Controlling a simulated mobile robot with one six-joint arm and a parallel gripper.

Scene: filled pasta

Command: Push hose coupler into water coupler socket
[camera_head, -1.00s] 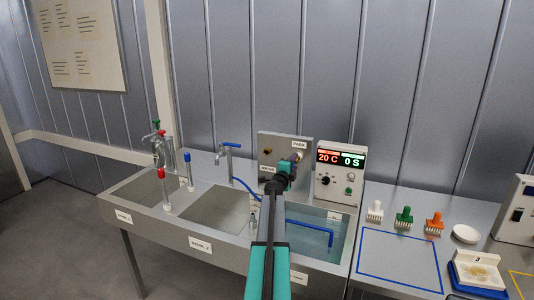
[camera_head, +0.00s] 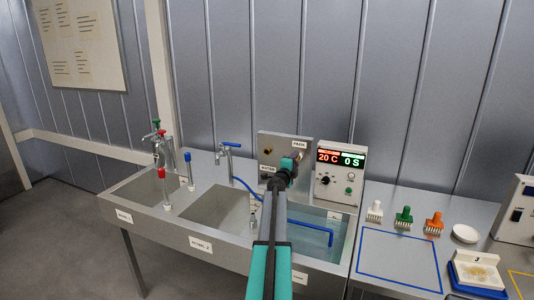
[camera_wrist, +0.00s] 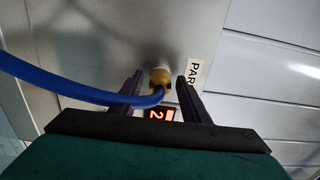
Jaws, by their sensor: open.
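The brass hose coupler (camera_wrist: 160,79) is on the end of a blue hose (camera_wrist: 75,83) in the wrist view. It stands against the steel panel beside the PARK label (camera_wrist: 195,73). My gripper (camera_wrist: 159,75) is open, with one finger on each side of the coupler and visible gaps between. In the head view my gripper (camera_head: 297,156) is at the panel's right part and hides the coupler. The brass water coupler socket (camera_head: 267,151) shows on the panel's left part, above the WATER label (camera_head: 268,168), with nothing in it.
The steel panel (camera_head: 275,139) stands behind the sinks. A control box (camera_head: 340,172) with a lit display is close to the right of my gripper. A blue-handled tap (camera_head: 229,148) stands at the left. The water basin (camera_head: 325,239) lies below.

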